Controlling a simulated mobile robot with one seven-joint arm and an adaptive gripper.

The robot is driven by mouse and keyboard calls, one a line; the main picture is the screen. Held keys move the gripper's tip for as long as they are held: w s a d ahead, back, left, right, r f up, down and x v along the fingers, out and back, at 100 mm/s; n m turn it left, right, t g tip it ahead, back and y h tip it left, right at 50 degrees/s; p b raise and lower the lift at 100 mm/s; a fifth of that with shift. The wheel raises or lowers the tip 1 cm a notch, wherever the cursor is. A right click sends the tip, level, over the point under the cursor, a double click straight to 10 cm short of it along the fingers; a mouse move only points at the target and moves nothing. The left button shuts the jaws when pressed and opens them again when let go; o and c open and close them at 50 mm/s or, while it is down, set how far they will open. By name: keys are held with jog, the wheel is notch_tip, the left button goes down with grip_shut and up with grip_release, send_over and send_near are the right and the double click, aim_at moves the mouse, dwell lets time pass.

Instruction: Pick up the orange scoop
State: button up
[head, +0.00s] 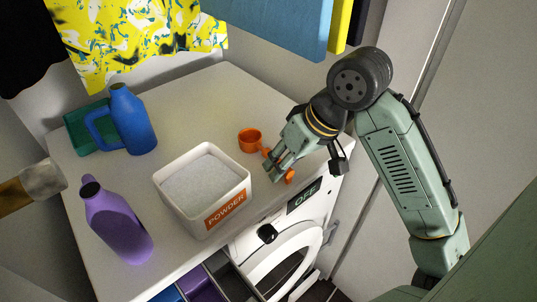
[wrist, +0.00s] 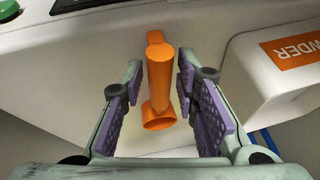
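The orange scoop (head: 250,140) lies on the white top of the washer, right of the powder box. Its round cup faces up in the head view, and its handle runs toward the front edge, partly hidden by my gripper (head: 275,168). In the wrist view the scoop (wrist: 158,75) lies between the two purple-padded fingers of my gripper (wrist: 158,78). The fingers are apart, with a visible gap on the left side of the scoop. The gap on the right is narrower, and I cannot tell whether that finger touches it.
A white box of powder (head: 198,227) stands left of the scoop. A purple bottle (head: 115,222), a blue jug (head: 133,122) and a teal box (head: 82,130) stand farther left. Clothes hang above the back. The counter behind the scoop is clear. The washer door (head: 285,265) is below.

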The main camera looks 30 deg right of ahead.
grip_shut()
jog(key=shift+w+r, duration=0.1)
jog(key=shift+r, duration=0.05)
